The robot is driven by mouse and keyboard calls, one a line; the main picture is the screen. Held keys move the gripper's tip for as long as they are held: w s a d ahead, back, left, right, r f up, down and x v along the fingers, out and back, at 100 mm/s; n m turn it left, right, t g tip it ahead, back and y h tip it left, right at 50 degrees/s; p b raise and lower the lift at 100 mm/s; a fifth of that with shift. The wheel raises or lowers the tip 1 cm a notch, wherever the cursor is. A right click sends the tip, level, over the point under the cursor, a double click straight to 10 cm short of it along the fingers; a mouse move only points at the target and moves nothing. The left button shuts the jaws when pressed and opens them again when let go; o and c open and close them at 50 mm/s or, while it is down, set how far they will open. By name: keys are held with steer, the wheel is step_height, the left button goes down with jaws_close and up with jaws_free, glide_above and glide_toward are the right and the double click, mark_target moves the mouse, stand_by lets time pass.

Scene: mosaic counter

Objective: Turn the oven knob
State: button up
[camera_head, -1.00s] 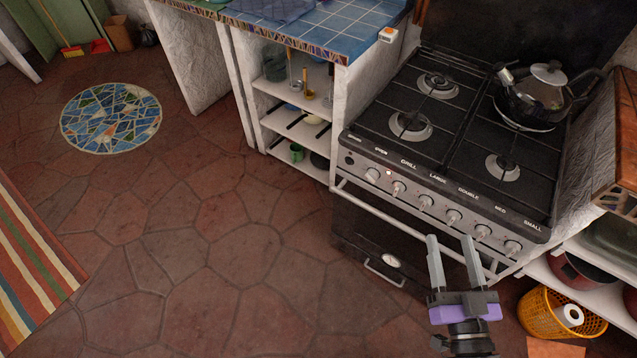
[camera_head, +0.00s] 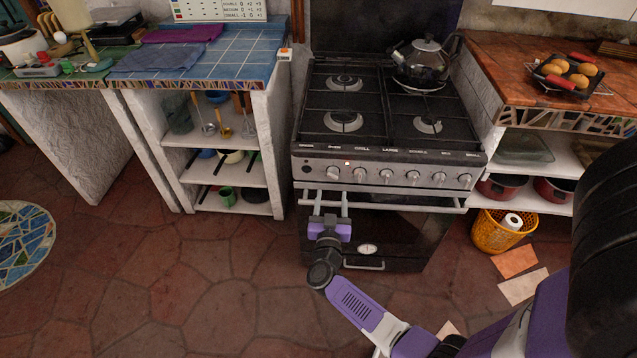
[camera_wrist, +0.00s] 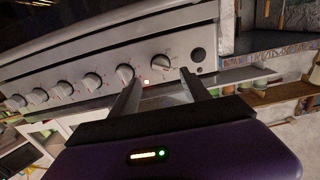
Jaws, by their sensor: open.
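The oven knob (camera_head: 333,172) is the leftmost round grey knob on the stove's front panel, under the small word OVEN. It also shows in the wrist view (camera_wrist: 161,64), beside a black round button (camera_wrist: 198,54). My gripper (camera_head: 330,198) is open and empty, its two fingers pointing at the panel just below the oven knob in the head view. In the wrist view the knob appears between and beyond the fingertips (camera_wrist: 160,76), with no visible contact. How far the fingertips are from the panel is hard to tell.
A metal rail (camera_head: 400,205) runs along the stove front below the knobs, close to my fingers. Other knobs (camera_head: 386,176) line the panel to the right. A kettle (camera_head: 424,62) stands on the back right burner. White shelves (camera_head: 232,176) stand left of the stove.

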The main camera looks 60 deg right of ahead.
mark_target(333, 178)
steer(key=shift+b+x, duration=1.05)
steer(key=shift+x, duration=2.9)
jaws_close()
